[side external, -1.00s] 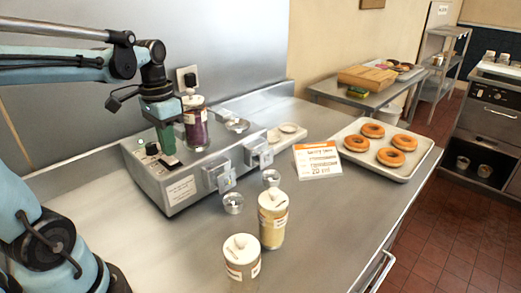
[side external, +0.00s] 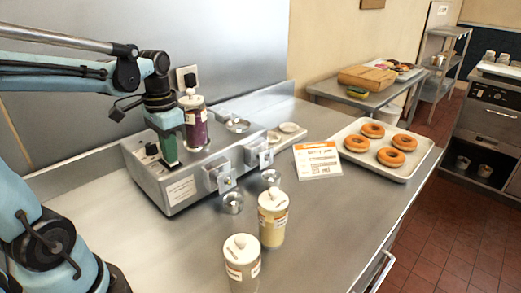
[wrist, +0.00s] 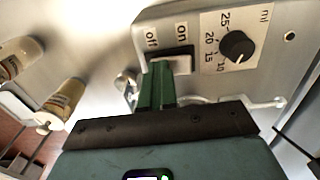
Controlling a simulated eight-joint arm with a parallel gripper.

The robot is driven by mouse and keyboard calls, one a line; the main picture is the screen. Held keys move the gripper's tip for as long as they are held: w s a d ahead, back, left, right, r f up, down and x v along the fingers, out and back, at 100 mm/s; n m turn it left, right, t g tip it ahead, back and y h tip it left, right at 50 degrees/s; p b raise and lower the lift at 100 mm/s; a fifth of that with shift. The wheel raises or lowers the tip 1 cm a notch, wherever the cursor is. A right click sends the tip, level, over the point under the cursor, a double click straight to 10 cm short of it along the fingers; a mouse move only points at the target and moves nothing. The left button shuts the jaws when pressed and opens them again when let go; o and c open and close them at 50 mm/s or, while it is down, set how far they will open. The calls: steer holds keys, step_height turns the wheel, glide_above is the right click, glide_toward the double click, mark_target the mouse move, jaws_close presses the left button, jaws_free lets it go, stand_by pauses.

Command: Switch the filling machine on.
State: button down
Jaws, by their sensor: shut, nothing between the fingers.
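The filling machine (side external: 182,192) is a low metal box on the steel counter. The wrist view shows its control panel, with a switch (wrist: 183,57) in a dark frame between the labels "off" on the left and "on" on the right. A black dial (wrist: 236,46) with ml marks sits beside it. My gripper (side external: 168,162) points down over the panel at the machine's left end. In the wrist view, its green fingers (wrist: 163,67) are together and empty, with their tips at the switch. They hide part of it; contact and the switch's position are unclear.
A jar of purple filling (side external: 195,130) stands on the machine behind my gripper. Two jars, one nearer (side external: 242,265) and one farther (side external: 273,220), stand in front. A sign card (side external: 318,160) and a tray of doughnuts (side external: 408,172) are to the right. The front counter is otherwise mostly clear.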

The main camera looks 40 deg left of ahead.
steer(key=shift+a, duration=0.15)
steer(key=shift+a+r, duration=0.2)
steer(key=shift+a, duration=0.45)
step_height(320, 180, up, 14)
stand_by(0.6)
steer(key=shift+d, duration=0.1)
steer(key=shift+w+a+f, duration=0.1)
steer(key=shift+a, duration=0.7)
step_height(320, 180, down, 14)
stand_by(0.6)
